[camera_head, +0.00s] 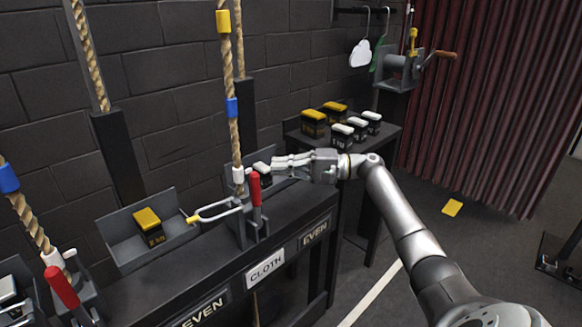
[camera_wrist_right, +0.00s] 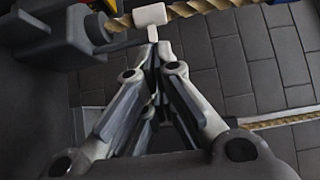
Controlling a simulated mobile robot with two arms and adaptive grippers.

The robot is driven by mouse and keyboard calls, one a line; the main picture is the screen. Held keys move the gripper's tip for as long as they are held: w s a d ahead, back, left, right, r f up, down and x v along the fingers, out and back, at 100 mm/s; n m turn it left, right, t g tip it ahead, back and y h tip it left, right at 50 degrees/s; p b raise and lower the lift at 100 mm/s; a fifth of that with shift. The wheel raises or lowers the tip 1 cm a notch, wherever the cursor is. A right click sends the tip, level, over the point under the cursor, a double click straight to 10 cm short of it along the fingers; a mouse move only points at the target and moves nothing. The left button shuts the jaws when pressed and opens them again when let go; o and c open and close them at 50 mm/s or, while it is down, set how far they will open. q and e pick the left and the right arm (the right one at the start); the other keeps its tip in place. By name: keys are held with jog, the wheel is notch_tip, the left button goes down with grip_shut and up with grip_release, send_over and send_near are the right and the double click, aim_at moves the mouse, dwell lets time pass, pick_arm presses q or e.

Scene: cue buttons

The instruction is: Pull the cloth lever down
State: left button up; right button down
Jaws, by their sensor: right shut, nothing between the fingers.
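The cloth lever (camera_head: 255,190) has a red handle standing upright, just behind the white CLOTH label (camera_head: 266,268) on the black rail. A rope (camera_head: 233,130) with yellow, blue and white bands rises beside it. My right gripper (camera_head: 276,164) comes in from the right, just above and behind the red handle. In the right wrist view its fingers (camera_wrist_right: 154,48) are closed together, with nothing between them. Their tips are close to the rope's white band (camera_wrist_right: 150,14); I cannot tell whether they touch. My left gripper is not in view.
A metal loop with a yellow tip (camera_head: 215,210) juts left from the lever's base. A yellow-topped block (camera_head: 148,226) sits in a tray further left. Another red lever (camera_head: 62,287) stands at lower left. Several blocks stand on a dark table (camera_head: 376,148) behind my right arm.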

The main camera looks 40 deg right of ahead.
aim_at(256, 203)
pick_arm(q)
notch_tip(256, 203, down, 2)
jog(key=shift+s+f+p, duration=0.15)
jog(key=shift+p, duration=0.15)
pick_arm(e)
jog(key=a, duration=0.5)
jog(key=shift+s+a, duration=0.1)
jog(key=shift+a, duration=0.1)
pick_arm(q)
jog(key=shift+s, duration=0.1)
